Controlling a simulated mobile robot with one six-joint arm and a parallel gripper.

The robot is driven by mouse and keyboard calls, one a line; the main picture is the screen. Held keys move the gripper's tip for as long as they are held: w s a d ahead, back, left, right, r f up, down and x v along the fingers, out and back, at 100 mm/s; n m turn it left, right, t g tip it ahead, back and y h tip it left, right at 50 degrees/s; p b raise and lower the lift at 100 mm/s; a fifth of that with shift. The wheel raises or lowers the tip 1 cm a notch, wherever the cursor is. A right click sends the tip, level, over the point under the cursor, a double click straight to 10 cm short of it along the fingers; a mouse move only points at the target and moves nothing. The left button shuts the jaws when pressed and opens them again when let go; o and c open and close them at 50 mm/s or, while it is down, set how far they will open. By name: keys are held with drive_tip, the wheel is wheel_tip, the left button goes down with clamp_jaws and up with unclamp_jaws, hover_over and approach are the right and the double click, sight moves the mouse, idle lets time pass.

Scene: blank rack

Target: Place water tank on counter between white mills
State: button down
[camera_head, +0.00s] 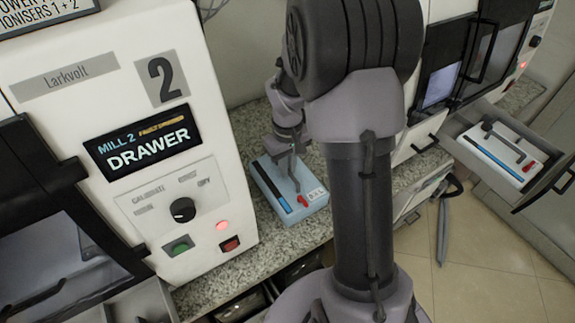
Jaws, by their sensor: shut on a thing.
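The water tank (267,187) is a pale blue and white box with a blue strip, a small red mark and a grey handle on top. It is at the granite counter (240,258), in the gap between the white mill marked 2 (150,125) on the left and the white mill (417,140) on the right. My gripper (291,168) is over the tank, shut on it at the handle. I cannot tell whether the tank's underside touches the counter. My arm hides part of the gap and of the right mill.
An open drawer (465,130) at the right holds a similar tank (505,158). Dark bins (240,305) sit below the counter. Bare counter shows in front of the tank.

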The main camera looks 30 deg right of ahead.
drive_tip(key=c, duration=1.5)
unclamp_jaws()
wheel_tip(320, 180, up, 12)
drive_tip(key=p, duration=0.5)
drive_tip(key=shift+r, duration=0.15)
